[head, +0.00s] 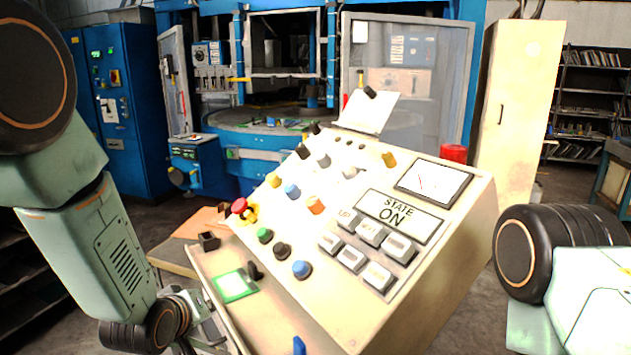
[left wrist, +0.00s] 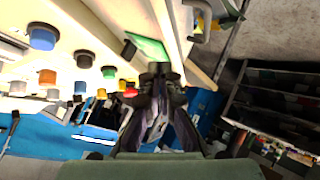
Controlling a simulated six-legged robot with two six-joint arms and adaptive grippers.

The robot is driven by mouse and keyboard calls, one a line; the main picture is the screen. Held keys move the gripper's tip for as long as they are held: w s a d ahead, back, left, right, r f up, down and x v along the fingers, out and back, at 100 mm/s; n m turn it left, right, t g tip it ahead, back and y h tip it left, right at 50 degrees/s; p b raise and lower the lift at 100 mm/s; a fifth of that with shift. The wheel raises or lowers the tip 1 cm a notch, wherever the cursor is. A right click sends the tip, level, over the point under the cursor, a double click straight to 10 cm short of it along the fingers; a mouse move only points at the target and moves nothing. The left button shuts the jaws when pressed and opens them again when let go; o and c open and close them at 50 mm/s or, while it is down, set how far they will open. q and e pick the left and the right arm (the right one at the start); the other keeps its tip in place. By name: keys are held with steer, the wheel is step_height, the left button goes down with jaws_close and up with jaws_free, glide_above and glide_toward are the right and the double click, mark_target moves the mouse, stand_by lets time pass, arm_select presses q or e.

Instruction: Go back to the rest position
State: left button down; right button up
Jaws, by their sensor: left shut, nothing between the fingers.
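My left arm comes in from the left in the head view, and its gripper (head: 205,325) is low at the left side of the control panel (head: 335,315). In the left wrist view the fingers of the left gripper (left wrist: 158,72) are together with nothing held between them, in front of the panel's edge. Part of my right arm shows at the right edge of the head view; its gripper is out of view.
A blue machine (head: 345,20) stands behind. Shelves (head: 590,100) stand at the far right. Grey floor lies right of the panel.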

arm_select(q)
steer(key=s+f+m+g+b, duration=0.2)
steer(key=s+f+g, duration=0.1)
steer(key=s+f, duration=0.6)
steer(key=s+a+f+m+g+b, duration=0.1)
steer(key=s+f+m+g+b, duration=0.1)
steer(key=s+f, duration=0.8)
steer(key=s+f+m+g+b, duration=0.1)
steer(key=s+f+g+b, duration=0.2)
steer(key=s+f, duration=0.7)
steer(key=s+g, duration=0.2)
steer(key=s, duration=0.7)
steer(key=shift+s+a+f+m+y, duration=0.15)
steer(key=shift+s+a+m+y, duration=0.15)
steer(key=shift+a+m+y, duration=0.1)
